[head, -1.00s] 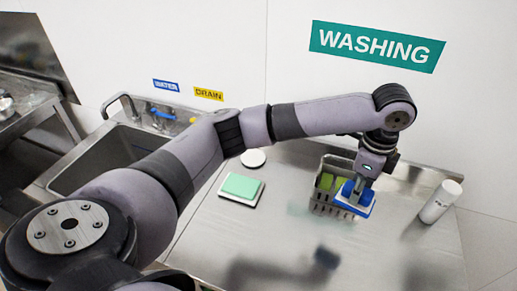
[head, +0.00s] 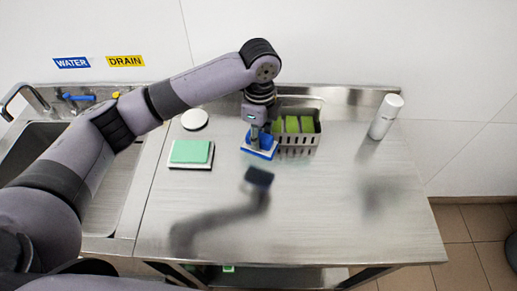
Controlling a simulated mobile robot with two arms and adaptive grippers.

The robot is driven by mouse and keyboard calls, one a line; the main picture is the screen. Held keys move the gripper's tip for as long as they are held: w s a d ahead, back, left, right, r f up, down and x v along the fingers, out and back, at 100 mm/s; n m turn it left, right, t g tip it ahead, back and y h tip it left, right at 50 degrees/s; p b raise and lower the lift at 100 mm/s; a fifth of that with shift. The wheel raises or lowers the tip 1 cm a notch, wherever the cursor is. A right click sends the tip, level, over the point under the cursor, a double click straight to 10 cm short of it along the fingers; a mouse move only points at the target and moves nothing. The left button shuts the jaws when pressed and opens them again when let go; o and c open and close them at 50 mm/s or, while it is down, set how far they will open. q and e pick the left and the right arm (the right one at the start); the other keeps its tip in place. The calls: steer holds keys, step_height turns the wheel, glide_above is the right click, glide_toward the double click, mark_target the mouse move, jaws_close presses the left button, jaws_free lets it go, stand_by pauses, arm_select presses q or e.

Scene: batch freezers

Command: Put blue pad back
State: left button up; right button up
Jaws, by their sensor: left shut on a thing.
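My left gripper (head: 262,136) points down and is shut on the blue pad (head: 260,151), a small blue piece with a pale lower edge. The pad is at the left front side of a grey slotted basket (head: 298,141) and overlaps it in view. Its dark shadow lies apart on the table, so it seems held above the surface. The basket holds several green pads (head: 291,124). I cannot tell whether the blue pad touches the basket. My right gripper is not in view.
A green pad (head: 190,151) lies on a white tray on the left of the steel table (head: 330,210). A white round dish (head: 195,119) is behind it. A white bottle (head: 386,116) stands at the back right. The sink (head: 30,140) is at left. The table's front and right are clear.

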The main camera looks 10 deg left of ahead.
arm_select(q)
step_height(320, 180, down, 3)
steer(key=shift+f, duration=0.1)
step_height(320, 180, down, 3)
steer(key=shift+f+p, duration=0.2)
steer(key=shift+p, duration=0.3)
steer(key=shift+f, duration=0.35)
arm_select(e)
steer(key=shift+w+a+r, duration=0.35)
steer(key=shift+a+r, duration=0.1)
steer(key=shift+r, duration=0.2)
arm_select(q)
steer(key=o, duration=1)
steer(key=shift+f, duration=0.1)
steer(key=shift+o, duration=0.2)
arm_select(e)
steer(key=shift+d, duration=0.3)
